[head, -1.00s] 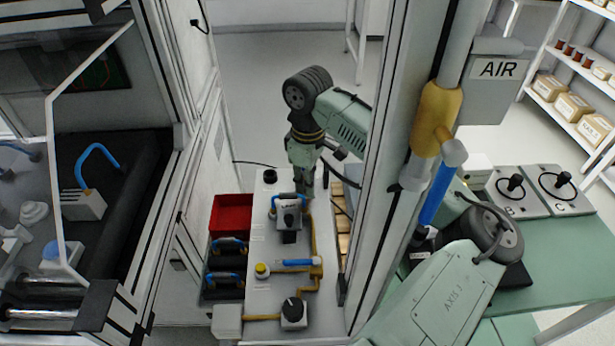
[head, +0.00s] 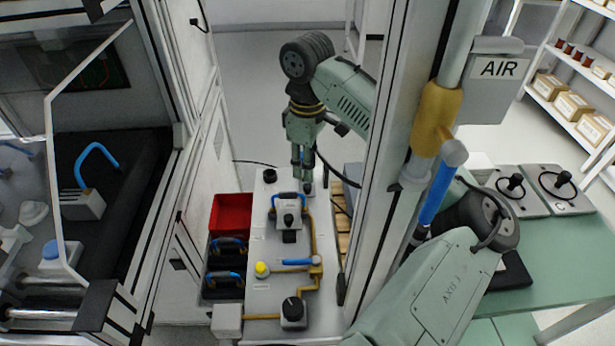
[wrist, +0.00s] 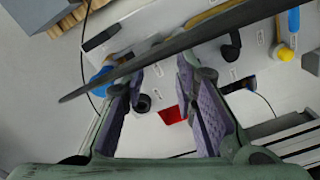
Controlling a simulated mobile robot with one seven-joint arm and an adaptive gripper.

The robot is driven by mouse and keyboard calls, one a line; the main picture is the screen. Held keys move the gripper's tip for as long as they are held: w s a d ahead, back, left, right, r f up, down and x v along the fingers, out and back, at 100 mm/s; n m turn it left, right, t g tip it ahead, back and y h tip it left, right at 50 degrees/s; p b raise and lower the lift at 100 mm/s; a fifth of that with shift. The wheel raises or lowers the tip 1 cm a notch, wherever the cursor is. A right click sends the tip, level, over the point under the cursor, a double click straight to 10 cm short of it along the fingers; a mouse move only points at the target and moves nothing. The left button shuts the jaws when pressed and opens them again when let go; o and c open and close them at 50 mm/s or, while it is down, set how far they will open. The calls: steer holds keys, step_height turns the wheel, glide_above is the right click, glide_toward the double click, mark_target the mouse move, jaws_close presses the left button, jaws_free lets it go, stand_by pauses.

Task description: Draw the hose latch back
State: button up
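My gripper (head: 304,178) hangs over the far end of a white bench (head: 262,215) in the head view. In the wrist view, my gripper (wrist: 160,100) is open, its purple-padded fingers apart with nothing clearly held between them. A blue rounded part (wrist: 102,76) shows beside the left finger, partly hidden by it; I cannot tell whether they touch. I cannot tell for certain which part is the hose latch. A grey fixture (head: 289,212) with a blue handle stands in front of my gripper. A blue lever (head: 298,262) lies nearer on the bench.
A black cup (head: 269,175), yellow button (head: 262,269) and black knob (head: 292,309) stand on the bench. A red bin (head: 231,213) is at its left, and a frame post (head: 393,190) at its right. A dark strip (wrist: 170,50) crosses the wrist view.

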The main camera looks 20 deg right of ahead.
mark_target(307, 186)
step_height(307, 186, up, 6)
steer(key=shift+r, duration=0.1)
stand_by(0.5)
